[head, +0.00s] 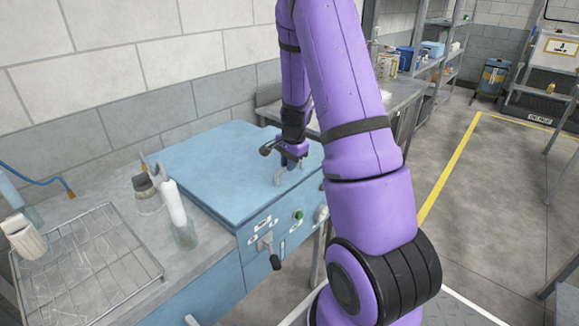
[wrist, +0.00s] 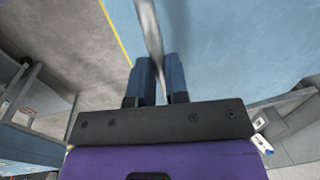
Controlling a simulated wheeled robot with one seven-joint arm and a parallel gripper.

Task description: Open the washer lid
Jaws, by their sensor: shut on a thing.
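The washer is a blue box with controls on its front panel (head: 290,228). Its flat blue lid (head: 215,170) lies down over the top and looks closed; it also fills the right of the wrist view (wrist: 245,45). A thin metal handle (head: 279,178) stands at the lid's front right part. My gripper (head: 291,163) is at this handle. In the wrist view the two blue fingers of my gripper (wrist: 159,66) are shut on the handle bar (wrist: 150,28), which runs between them. My arm hides the lid's right edge in the head view.
A wire rack (head: 85,265), a white-topped bottle (head: 174,203) and a small dark-topped container (head: 143,187) stand on the counter left of the washer. A wall rises close behind it. Shelves (head: 440,65) stand far right; open floor with a yellow line lies at right.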

